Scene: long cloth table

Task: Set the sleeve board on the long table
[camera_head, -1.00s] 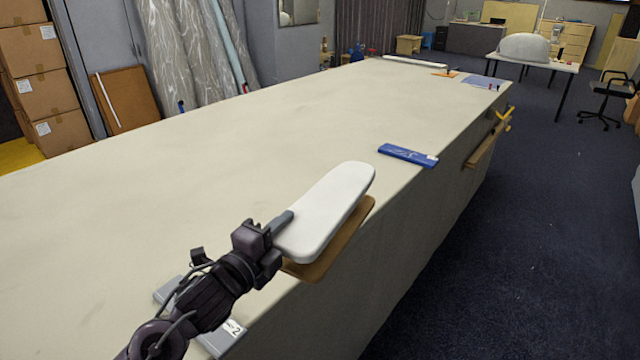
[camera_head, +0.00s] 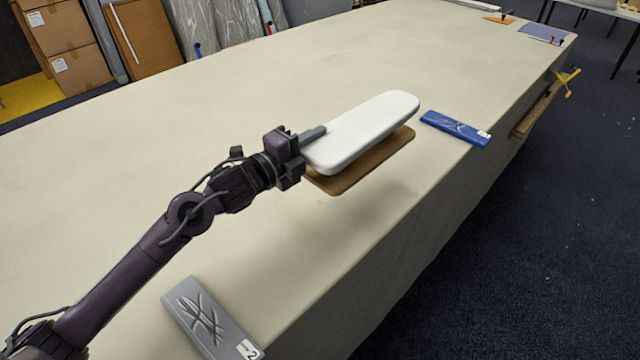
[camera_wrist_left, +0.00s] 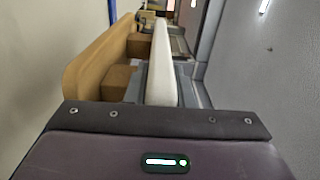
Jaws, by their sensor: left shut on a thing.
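The sleeve board has a white padded top (camera_head: 365,130) and a brown wooden base (camera_head: 360,168) beneath it. My left gripper (camera_head: 312,137) is shut on the near end of the padded top. The board is held roughly level over the long table (camera_head: 250,90), near its right edge. It appears to be above the cloth, but the exact gap is hard to judge. In the left wrist view, the padded top (camera_wrist_left: 161,70) runs between the fingers, with the wooden base (camera_wrist_left: 95,62) to the left. My right gripper is not in view.
A blue flat box (camera_head: 455,128) lies by the table's right edge, beyond the board. A grey flat box (camera_head: 210,318) marked 2 lies at the near edge. A yellow-handled clamp (camera_head: 566,80) sits at the far right edge. The table's middle is clear.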

